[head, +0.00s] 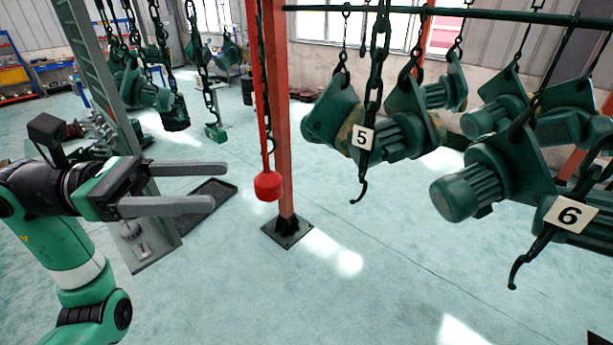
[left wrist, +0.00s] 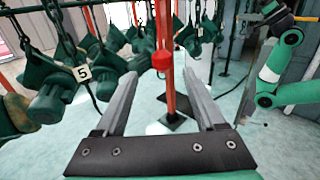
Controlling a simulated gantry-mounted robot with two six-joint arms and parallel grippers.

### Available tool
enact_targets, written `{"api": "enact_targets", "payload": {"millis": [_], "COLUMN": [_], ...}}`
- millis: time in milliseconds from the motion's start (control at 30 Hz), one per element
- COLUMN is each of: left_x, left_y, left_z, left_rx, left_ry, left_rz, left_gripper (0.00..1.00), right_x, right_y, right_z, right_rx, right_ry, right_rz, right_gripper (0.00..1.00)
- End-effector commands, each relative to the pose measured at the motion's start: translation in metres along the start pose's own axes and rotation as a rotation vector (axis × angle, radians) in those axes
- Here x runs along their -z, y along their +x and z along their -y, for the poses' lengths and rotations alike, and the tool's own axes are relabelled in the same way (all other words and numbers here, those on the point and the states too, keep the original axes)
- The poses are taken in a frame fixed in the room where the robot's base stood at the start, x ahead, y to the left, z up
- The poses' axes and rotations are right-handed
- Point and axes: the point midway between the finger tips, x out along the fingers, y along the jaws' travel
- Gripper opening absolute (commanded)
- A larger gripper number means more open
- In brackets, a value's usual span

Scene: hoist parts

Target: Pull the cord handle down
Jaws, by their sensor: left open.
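The cord handle (head: 268,186) is a red knob on a long red cord, hanging in front of a red-orange post in the head view. It also shows in the left wrist view (left wrist: 162,60), between and beyond the fingertips. My left gripper (head: 219,185) is open and empty, its two grey fingers pointing right toward the handle. A gap shows between the fingertips and the handle, and nothing touches it. In the left wrist view, my right arm (left wrist: 285,68) is at the right edge. My right gripper (left wrist: 258,16) is small there and its finger opening is unclear.
Green hoists hang on chains to the right, with plates marked 5 (head: 362,137) and 6 (head: 570,214) and dark hooks. The red-orange post (head: 282,120) stands just behind the handle. A grey-green column (head: 105,90) is behind my left arm. The floor below the handle is mostly clear.

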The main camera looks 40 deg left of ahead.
Motion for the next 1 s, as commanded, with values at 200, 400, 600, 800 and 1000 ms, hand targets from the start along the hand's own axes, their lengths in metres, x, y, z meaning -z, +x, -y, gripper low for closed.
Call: {"api": "enact_targets", "payload": {"millis": [200,400,600,800,1000], "left_x": [-0.003,-0.005,-0.004,-0.002,-0.002], "left_y": [0.024,0.070,0.105,0.117,0.117], "left_z": [0.002,0.003,0.003,0.002,0.002], "left_rx": [0.010,0.013,0.010,0.006,0.006], "left_ry": [0.001,-0.002,-0.002,0.000,0.000], "left_rz": [0.003,0.005,0.004,0.005,0.005], "left_gripper": [0.72,0.72,0.72,0.72,0.70], "right_x": [0.005,0.013,0.018,0.019,0.019], "right_y": [0.006,0.015,0.020,0.021,0.021], "right_z": [0.000,0.000,0.000,0.000,0.000], "right_rx": [0.000,0.000,0.000,0.000,0.000], "right_ry": [0.000,0.000,0.000,0.000,0.000], "right_rz": [0.000,0.000,0.000,0.000,0.000], "right_gripper": [0.50,0.50,0.50,0.50,0.50]}}
